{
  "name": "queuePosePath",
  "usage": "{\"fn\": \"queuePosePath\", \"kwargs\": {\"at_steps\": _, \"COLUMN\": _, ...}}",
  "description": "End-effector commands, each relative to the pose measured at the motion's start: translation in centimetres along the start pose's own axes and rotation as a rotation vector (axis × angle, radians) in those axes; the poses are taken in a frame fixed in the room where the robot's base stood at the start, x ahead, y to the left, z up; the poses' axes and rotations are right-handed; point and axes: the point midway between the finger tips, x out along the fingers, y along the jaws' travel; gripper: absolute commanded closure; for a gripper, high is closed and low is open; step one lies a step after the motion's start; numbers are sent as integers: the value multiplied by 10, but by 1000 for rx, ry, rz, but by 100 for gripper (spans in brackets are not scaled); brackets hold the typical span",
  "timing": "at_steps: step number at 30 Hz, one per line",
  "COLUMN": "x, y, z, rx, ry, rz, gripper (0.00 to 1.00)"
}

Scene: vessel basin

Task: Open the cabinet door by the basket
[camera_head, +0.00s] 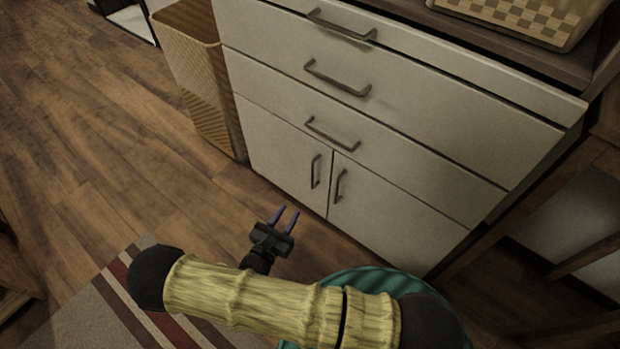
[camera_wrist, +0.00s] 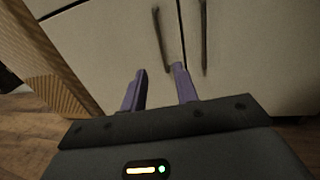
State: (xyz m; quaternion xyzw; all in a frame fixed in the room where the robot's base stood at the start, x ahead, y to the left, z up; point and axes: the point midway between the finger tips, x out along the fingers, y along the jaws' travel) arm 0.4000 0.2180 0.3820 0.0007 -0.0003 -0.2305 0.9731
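The white cabinet has two lower doors with dark vertical handles. The left door (camera_head: 278,150), beside the woven basket (camera_head: 207,85), is shut, and its handle (camera_head: 316,171) is at its right edge. The right door (camera_head: 385,215) is shut too. My gripper (camera_head: 285,217) is in front of the left door, below its handle and apart from it, with nothing between its purple fingers. In the wrist view my gripper (camera_wrist: 160,88) is open, its fingers pointing at the doors. The left door's handle (camera_wrist: 160,40) stands just beyond the fingertips, and the basket (camera_wrist: 35,60) is at the left.
Several shut drawers with horizontal handles (camera_head: 333,133) are above the doors. A checkered basket (camera_head: 520,20) sits on top. A striped rug (camera_head: 100,310) lies at lower left. The wooden floor (camera_head: 90,150) left of the cabinet is clear. Wooden furniture (camera_head: 575,185) stands at right.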

Motion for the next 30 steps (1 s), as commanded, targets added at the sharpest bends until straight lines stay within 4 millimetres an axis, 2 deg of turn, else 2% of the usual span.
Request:
{"fn": "queuePosePath", "kwargs": {"at_steps": 3, "x": 22, "y": 0, "z": -3, "rx": 0, "ry": -1, "rz": -3, "gripper": 70}}
{"fn": "queuePosePath", "kwargs": {"at_steps": 21, "x": 127, "y": -1, "z": -3, "rx": 2, "ry": 0, "rz": -4, "gripper": 70}}
{"fn": "queuePosePath", "kwargs": {"at_steps": 25, "x": 140, "y": 0, "z": -2, "rx": 1, "ry": 0, "rz": -2, "gripper": 70}}
{"fn": "queuePosePath", "kwargs": {"at_steps": 30, "x": 145, "y": 0, "z": 0, "rx": 1, "ry": 0, "rz": 0, "gripper": 70}}
